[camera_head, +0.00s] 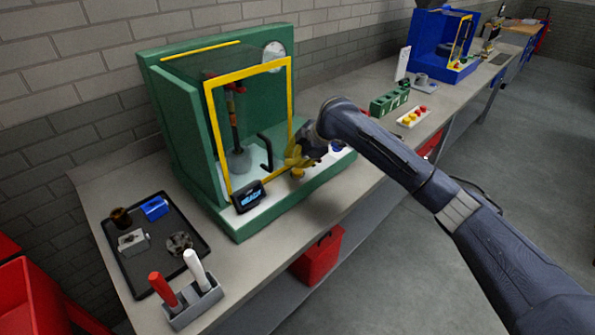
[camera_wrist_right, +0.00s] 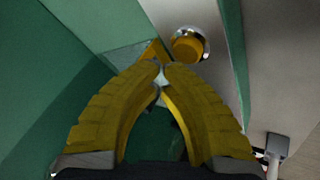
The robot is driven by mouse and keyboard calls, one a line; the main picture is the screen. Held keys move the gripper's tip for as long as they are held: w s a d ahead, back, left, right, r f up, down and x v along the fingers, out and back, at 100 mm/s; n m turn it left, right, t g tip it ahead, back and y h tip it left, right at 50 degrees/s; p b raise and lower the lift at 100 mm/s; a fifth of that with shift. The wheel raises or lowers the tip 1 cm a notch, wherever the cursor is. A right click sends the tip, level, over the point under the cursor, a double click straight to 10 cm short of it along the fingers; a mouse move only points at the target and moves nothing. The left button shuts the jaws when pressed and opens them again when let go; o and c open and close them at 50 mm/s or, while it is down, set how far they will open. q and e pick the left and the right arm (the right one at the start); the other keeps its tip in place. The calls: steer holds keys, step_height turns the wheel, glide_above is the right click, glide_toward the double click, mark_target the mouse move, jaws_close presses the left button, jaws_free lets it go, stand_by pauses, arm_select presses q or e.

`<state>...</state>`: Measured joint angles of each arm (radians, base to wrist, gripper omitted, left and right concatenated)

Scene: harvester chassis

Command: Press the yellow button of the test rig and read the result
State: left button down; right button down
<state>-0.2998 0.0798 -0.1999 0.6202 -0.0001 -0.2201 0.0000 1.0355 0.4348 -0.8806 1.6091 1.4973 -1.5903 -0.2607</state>
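The green test rig (camera_head: 183,125) stands on the bench, with a yellow-framed clear door (camera_head: 207,130) on its front. Its small display (camera_head: 248,197) shows blue lettering that looks like "READY". My right gripper (camera_head: 296,163) is over the rig's white front ledge, its yellow fingers pointing down. In the right wrist view the fingertips (camera_wrist_right: 162,70) meet with nothing between them. The yellow button (camera_wrist_right: 188,44) in its chrome ring is just beyond and right of the tips, apparently with a small gap. My left gripper is out of view.
A dark tray (camera_head: 190,262) with several parts lies left of the rig. A holder (camera_head: 196,303) with a red and a white stick stands in front of it. A green block (camera_head: 389,102), a button box (camera_head: 412,117) and a blue rig (camera_head: 432,38) stand farther along the bench.

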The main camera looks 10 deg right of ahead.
mark_target(292, 174)
steer(key=shift+f, duration=0.1)
stand_by(0.3)
steer(key=shift+f, duration=0.35)
steer(key=shift+f, duration=0.55)
stand_by(1.1)
steer(key=shift+r, duration=1)
steer(key=shift+r, duration=0.1)
steer(key=shift+r, duration=2.45)
steer(key=shift+a, duration=0.1)
